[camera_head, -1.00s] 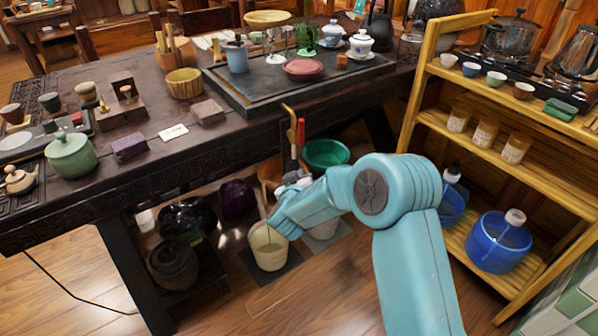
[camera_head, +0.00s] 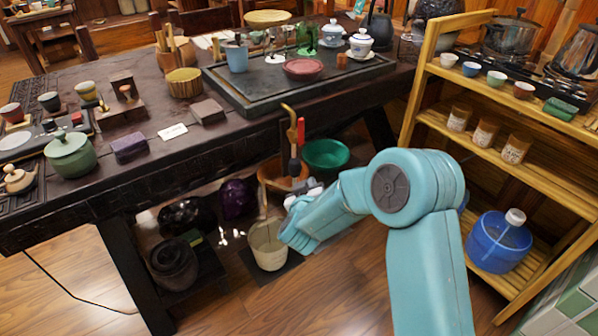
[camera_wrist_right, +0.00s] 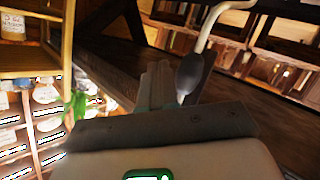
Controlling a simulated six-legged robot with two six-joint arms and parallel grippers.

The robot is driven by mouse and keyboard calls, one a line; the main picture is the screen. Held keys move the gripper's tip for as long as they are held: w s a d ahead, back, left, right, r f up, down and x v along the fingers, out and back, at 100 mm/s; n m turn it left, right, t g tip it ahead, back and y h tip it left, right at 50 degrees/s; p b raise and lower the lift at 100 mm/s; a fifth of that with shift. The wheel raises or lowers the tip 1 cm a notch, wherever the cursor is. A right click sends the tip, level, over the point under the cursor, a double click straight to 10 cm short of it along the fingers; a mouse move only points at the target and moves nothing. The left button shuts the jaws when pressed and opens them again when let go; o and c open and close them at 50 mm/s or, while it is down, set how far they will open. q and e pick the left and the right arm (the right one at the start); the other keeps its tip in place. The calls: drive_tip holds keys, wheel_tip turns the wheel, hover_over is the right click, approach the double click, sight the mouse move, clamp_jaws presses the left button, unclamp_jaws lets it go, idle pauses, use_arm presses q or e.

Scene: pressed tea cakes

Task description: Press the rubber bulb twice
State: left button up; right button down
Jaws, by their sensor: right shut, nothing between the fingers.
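A dark grey, rounded piece that looks like the rubber bulb (camera_wrist_right: 190,74) hangs at the end of a pale curved tube in the right wrist view. My left gripper is not in view.
A cream bucket (camera_head: 268,246), a green basin (camera_head: 326,155) and a red-handled tool (camera_head: 300,131) are near my right wrist. The dark table (camera_head: 225,140) stands behind. A wooden shelf (camera_head: 565,187) with a blue jug (camera_head: 497,246) stands at the right.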

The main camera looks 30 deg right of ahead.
drive_tip(key=s, duration=0.2)
drive_tip(key=shift+s+d, duration=0.1)
drive_tip(key=shift+s, duration=0.3)
idle(0.6)
drive_tip(key=s+a+f+n+g+y, duration=0.2)
drive_tip(key=s+a+f+y, duration=0.3)
drive_tip(key=f, duration=0.5)
drive_tip(key=s+a+f+n+g+y, duration=0.1)
drive_tip(key=s+a+f+g+y, duration=0.15)
drive_tip(key=s+a+f, duration=0.55)
drive_tip(key=s+a+f+m+g+y, duration=0.1)
drive_tip(key=s+a+f+g+y, duration=0.2)
drive_tip(key=s+a, duration=0.3)
drive_tip(key=s+a+f+m+g+y, duration=0.2)
drive_tip(key=s+a+f+g+y, duration=0.15)
drive_tip(key=s, duration=0.45)
wheel_tip(320, 180, up, 30)
drive_tip(key=p, duration=2.9)
drive_tip(key=shift+a+f+h+p, duration=0.15)
drive_tip(key=shift+f+h+p, duration=0.1)
drive_tip(key=shift+h+p, duration=0.15)
